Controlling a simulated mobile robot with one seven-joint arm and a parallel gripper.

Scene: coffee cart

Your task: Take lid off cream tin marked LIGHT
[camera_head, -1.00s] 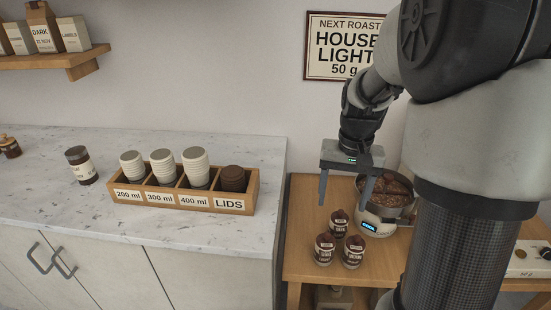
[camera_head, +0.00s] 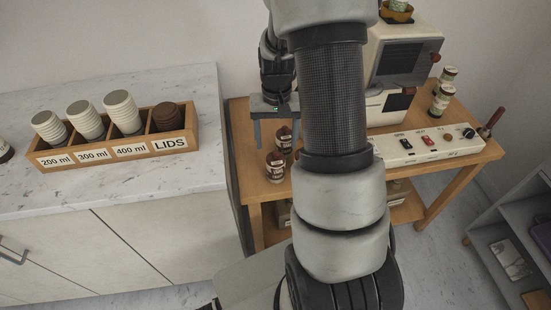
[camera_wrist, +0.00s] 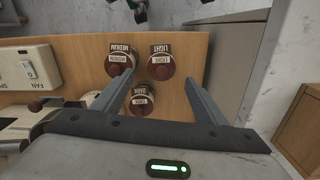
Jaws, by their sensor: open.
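The cream tin marked LIGHT (camera_wrist: 161,66) has a dark brown lid and stands upright on the wooden table. It also shows in the head view (camera_head: 276,168), left of my arm. The tin marked MEDIUM (camera_wrist: 121,64) stands beside it in the wrist view, and the tin marked DARK (camera_wrist: 142,103) stands nearer my gripper's body. In the head view the DARK tin (camera_head: 283,138) is partly visible, and the MEDIUM tin is hidden by my arm. My gripper (camera_wrist: 157,80) is open and empty, its fingers pointing down above the tin group. It also shows in the head view (camera_head: 276,144).
A wooden cup box (camera_head: 175,143) with a LIDS compartment stands on the marble counter (camera_head: 180,185) to the left. A switch panel (camera_head: 430,143) and a pale machine (camera_head: 385,60) stand to the right.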

